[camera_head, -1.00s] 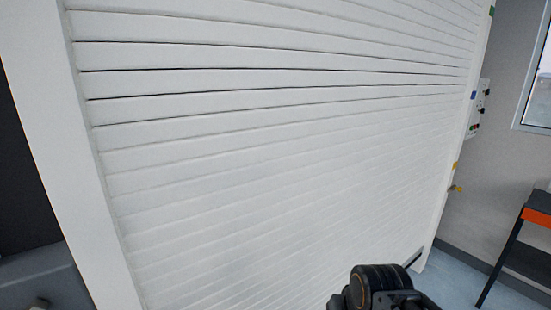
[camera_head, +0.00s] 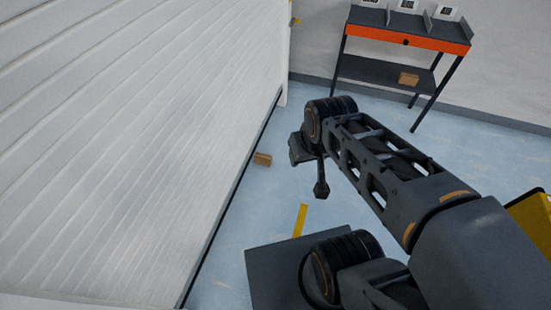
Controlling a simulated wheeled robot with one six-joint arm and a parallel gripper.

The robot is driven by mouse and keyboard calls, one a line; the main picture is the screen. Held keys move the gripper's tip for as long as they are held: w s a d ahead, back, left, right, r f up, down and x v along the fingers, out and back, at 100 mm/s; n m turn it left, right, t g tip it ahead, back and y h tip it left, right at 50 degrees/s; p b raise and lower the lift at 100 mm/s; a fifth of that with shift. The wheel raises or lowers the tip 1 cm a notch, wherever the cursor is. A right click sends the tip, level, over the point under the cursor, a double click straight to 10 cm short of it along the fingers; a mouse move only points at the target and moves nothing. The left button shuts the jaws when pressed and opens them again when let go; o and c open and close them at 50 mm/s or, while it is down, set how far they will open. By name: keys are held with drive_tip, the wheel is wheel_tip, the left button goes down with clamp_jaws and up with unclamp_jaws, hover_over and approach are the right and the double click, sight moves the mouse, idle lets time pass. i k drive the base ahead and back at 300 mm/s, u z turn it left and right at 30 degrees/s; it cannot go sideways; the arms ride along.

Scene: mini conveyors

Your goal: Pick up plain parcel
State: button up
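A small brown box (camera_head: 263,159) lies on the blue floor close to the foot of the white slatted door. Another brown box (camera_head: 408,79) sits on the lower shelf of the orange-edged table at the back. Both look like plain parcels, but they are too small to tell whether either carries a label. My gripper (camera_head: 321,188) hangs at the end of my dark arm, to the right of the floor box and apart from it. Its fingers are small and partly hidden by the arm, so I cannot see whether they are open.
The white slatted door (camera_head: 130,130) fills the left side. The table (camera_head: 440,42) stands by the back wall, with several white-labelled items on top. A yellow floor strip (camera_head: 300,220) lies near my base. Yellow equipment (camera_head: 535,225) is at the right edge. Blue floor between door and table is mostly open.

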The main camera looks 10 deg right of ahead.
sight(264, 160)
drive_tip(key=z, duration=0.45)
drive_tip(key=i, duration=1.15)
drive_tip(key=u, duration=0.5)
drive_tip(key=i, duration=0.65)
drive_tip(key=u, duration=0.5)
